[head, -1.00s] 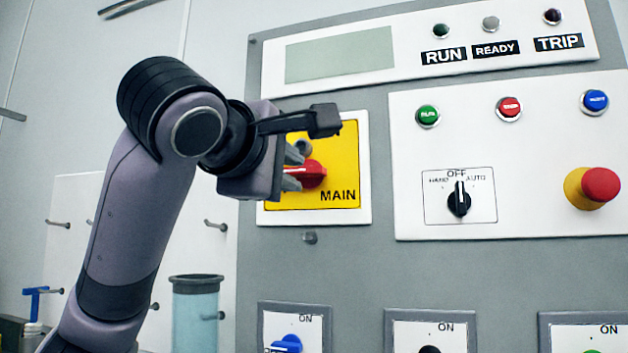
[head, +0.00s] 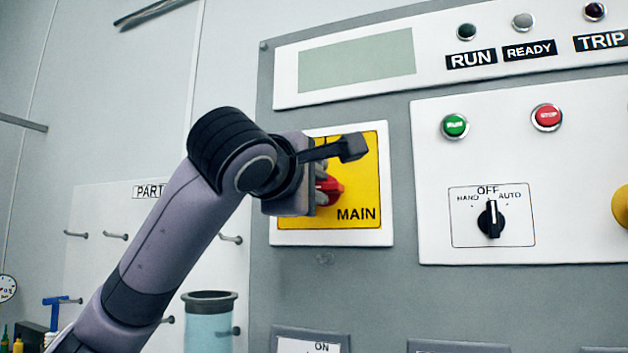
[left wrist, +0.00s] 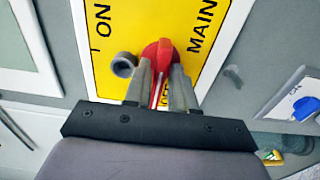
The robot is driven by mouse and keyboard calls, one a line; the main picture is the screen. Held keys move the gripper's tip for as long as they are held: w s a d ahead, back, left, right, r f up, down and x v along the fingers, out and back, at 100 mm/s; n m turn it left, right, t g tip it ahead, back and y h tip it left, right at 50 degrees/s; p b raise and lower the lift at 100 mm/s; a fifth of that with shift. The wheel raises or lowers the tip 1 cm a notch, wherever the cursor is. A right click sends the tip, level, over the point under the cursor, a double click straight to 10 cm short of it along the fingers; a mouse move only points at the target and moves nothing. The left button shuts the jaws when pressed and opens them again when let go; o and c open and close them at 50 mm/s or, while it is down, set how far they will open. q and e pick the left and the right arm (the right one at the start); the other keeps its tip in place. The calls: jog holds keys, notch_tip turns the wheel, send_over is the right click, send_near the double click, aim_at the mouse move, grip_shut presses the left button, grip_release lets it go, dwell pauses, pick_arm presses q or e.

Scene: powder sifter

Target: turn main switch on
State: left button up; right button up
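The main switch is a red rotary handle (head: 332,190) on a yellow plate (head: 357,180) marked MAIN, on the grey panel. In the left wrist view the red handle (left wrist: 158,62) points down the picture at the OFF label, which the fingers partly cover. ON is printed at the upper left of the yellow plate (left wrist: 112,70). My left gripper (head: 322,186) is at the switch. In the left wrist view its two fingers (left wrist: 160,82) lie on both sides of the handle with no clear gap. My right gripper is out of view.
A grey round stud (left wrist: 123,65) stands on the plate close beside the left finger. Right of the main plate are a black HAND/OFF/AUTO selector (head: 491,219), a green button (head: 455,126) and a red button (head: 547,117). Wall hooks and a blue-green cylinder (head: 209,325) are at the lower left.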

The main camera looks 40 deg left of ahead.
pick_arm(q)
grip_shut()
jog(key=shift+f, duration=0.1)
jog(key=m+b, duration=0.5)
jog(key=m, duration=1.2)
jog(key=shift+m+b, duration=0.4)
jog(key=shift+w, duration=0.1)
dwell(0.5)
